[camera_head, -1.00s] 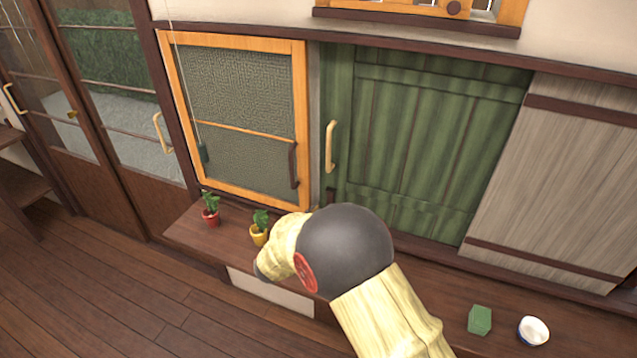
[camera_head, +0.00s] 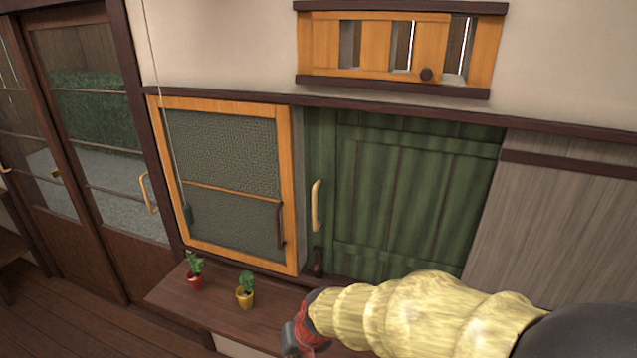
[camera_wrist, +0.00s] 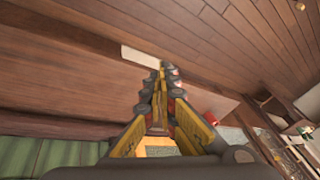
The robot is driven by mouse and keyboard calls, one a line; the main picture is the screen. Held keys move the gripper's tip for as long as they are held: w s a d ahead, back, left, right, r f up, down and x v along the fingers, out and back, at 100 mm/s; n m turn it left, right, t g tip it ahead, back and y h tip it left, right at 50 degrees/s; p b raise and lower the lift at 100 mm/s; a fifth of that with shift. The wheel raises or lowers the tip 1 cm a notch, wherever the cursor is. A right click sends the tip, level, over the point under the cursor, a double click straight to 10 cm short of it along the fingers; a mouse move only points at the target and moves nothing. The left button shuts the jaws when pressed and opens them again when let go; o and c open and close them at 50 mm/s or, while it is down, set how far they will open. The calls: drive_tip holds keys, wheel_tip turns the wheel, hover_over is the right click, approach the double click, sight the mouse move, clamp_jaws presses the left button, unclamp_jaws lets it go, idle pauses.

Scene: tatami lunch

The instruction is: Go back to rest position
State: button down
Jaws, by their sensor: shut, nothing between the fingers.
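My gripper (camera_wrist: 160,82) is shut and empty in the wrist view, its two fingers meeting ahead over the wooden floor and ledge. In the head view my gripper (camera_head: 296,340) is at the bottom centre, in front of the ledge, with its fingertips partly cut off or hard to make out. My arm in its yellow sleeve reaches in from the lower right. The gripper holds nothing and appears apart from the cabinet doors.
A red-potted plant (camera_head: 195,272) and a yellow-potted plant (camera_head: 246,291) stand on the wooden ledge (camera_head: 170,296), left of my gripper. Behind are an orange-framed mesh door (camera_head: 225,150), a green door (camera_head: 415,200) and a grey panel (camera_head: 560,215). Glass sliding doors (camera_head: 100,150) stand at left.

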drive_tip(key=s+d+r+m+t+h, duration=0.1)
drive_tip(key=s+d+r, duration=0.7)
drive_tip(key=d, duration=0.4)
drive_tip(key=s+d+r+m+t+h, duration=0.1)
drive_tip(key=s+d+r+h, duration=0.1)
drive_tip(key=s+d+r, duration=0.6)
drive_tip(key=d+r, duration=0.1)
drive_tip(key=d, duration=0.4)
drive_tip(key=shift+d+r+t, duration=0.3)
drive_tip(key=shift+r+t, duration=0.1)
drive_tip(key=shift+s, duration=0.1)
